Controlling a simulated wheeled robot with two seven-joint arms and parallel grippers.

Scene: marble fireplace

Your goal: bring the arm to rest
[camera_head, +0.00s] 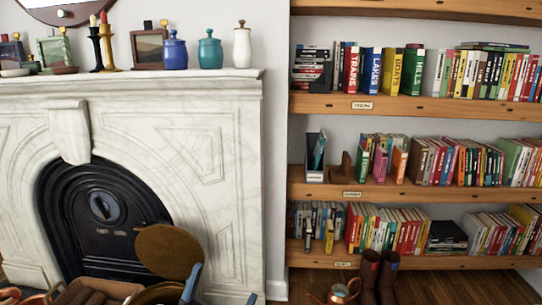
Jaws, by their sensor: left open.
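My left gripper (220,290) shows only in part at the bottom edge of the head view. Two blue finger-like pieces stand apart there, with nothing visible held between them. It is low in front of the marble fireplace (215,175), just right of a round brown lid-like disc (168,250). Most of its arm is out of the frame or cannot be made out. My right gripper is not in view.
A wooden box (85,292) sits at the bottom left, before the black fireplace door (105,215). Jars, including a blue one (175,53), stand on the mantel (130,76). Bookshelves (440,108) fill the right. Brown boots (378,278) and a copper watering can (338,293) stand below.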

